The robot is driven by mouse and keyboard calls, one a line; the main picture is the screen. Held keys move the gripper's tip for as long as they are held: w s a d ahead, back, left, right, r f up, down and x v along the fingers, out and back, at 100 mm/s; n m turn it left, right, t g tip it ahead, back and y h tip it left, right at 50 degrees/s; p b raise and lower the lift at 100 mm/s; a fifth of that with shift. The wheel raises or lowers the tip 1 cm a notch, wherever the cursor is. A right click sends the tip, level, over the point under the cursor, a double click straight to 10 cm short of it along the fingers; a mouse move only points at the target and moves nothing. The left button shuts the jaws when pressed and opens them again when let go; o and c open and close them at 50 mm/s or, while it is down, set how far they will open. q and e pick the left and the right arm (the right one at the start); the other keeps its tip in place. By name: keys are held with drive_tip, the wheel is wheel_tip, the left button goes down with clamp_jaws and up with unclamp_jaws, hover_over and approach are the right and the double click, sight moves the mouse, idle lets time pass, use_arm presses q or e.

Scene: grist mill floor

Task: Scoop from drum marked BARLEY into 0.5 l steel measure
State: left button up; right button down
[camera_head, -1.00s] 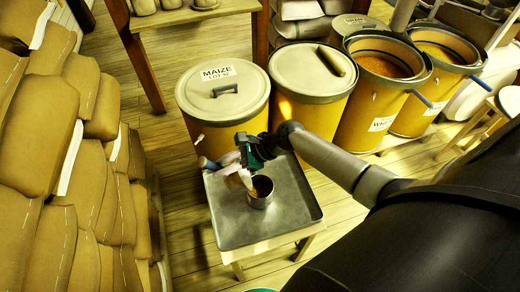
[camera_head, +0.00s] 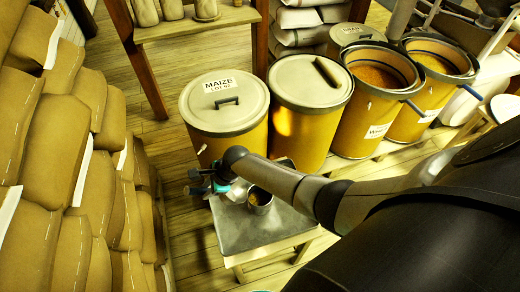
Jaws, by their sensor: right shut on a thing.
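The steel measure (camera_head: 260,199) stands upright on the metal tray table, with brownish content visible inside. My right arm comes in from the right, and its gripper (camera_head: 203,183) is at the tray's left edge, left of the measure and apart from it. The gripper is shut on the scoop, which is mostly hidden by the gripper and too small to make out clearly. Two open drums hold grain: one (camera_head: 368,118) has a partly readable label starting with W, the other (camera_head: 425,110) an unreadable label. No BARLEY marking is legible. My left gripper is not in view.
The tray table (camera_head: 240,236) has bare room in front of the measure. A lidded MAIZE drum (camera_head: 225,112) and another lidded drum (camera_head: 305,95) stand behind it. Stacked sacks (camera_head: 65,170) line the left side. A wooden shelf (camera_head: 195,27) is at the back.

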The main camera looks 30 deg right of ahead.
drive_tip(key=shift+w+a+f, duration=0.1)
drive_tip(key=shift+a+f, duration=0.05)
drive_tip(key=shift+a, duration=0.3)
drive_tip(key=shift+w+a+f+h, duration=0.2)
drive_tip(key=shift+a+f+h, duration=0.35)
drive_tip(key=shift+h, duration=0.05)
drive_tip(key=shift+w+a+f+g+h+b, duration=0.15)
drive_tip(key=shift+a+f+g+h+b, duration=0.15)
drive_tip(key=shift+a+f+h, duration=0.15)
drive_tip(key=w+a+f+g+h+b, duration=0.1)
drive_tip(key=a+f+h+b, duration=0.2)
drive_tip(key=b, duration=0.6)
wheel_tip(320, 180, down, 2)
drive_tip(key=shift+w+a+f+n+h, duration=0.15)
drive_tip(key=shift+a+n+h, duration=0.2)
drive_tip(key=shift+a, duration=0.35)
